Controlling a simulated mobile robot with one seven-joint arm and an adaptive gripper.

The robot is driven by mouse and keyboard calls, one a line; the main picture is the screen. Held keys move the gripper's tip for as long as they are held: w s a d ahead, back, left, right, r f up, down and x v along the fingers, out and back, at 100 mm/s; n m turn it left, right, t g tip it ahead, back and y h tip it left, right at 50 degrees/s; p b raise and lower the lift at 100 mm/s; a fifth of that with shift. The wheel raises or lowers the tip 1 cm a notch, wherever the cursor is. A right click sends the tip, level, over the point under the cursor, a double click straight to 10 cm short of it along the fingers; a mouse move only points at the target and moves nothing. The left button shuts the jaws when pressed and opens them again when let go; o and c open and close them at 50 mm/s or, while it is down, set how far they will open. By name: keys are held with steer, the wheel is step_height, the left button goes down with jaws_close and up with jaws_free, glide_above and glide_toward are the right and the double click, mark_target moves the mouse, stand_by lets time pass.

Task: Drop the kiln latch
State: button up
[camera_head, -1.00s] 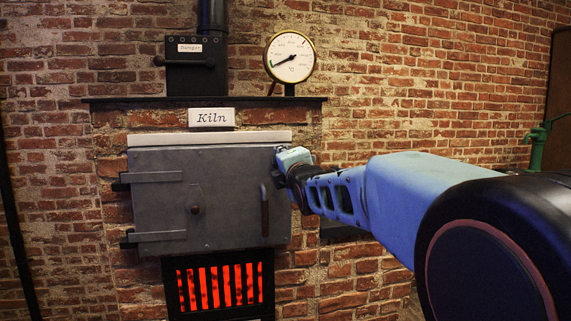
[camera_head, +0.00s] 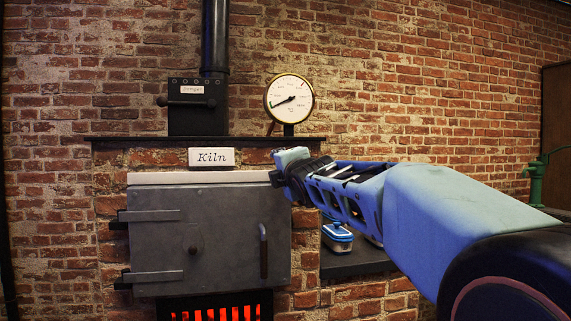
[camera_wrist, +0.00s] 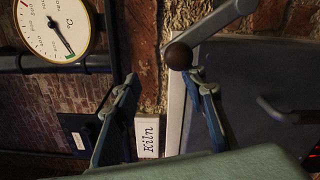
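The kiln door (camera_head: 160,235) is a grey metal door, shut, under the "Kiln" sign (camera_head: 212,157). In the wrist view, a grey bar with a round brown knob, seemingly the kiln latch (camera_wrist: 222,22), reaches across the door's edge. The knob is close to the right finger's tip; I cannot tell whether they touch. In the head view my gripper hides the latch. My gripper (camera_wrist: 160,82) is open, its fingers apart with nothing held between them. In the head view it (camera_head: 283,168) is at the door's top right corner.
The door has an upright handle (camera_head: 264,252). Red-lit bars (camera_head: 215,313) glow below.

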steer(key=shift+d+r, duration=0.15)
steer(key=shift+r, duration=0.55)
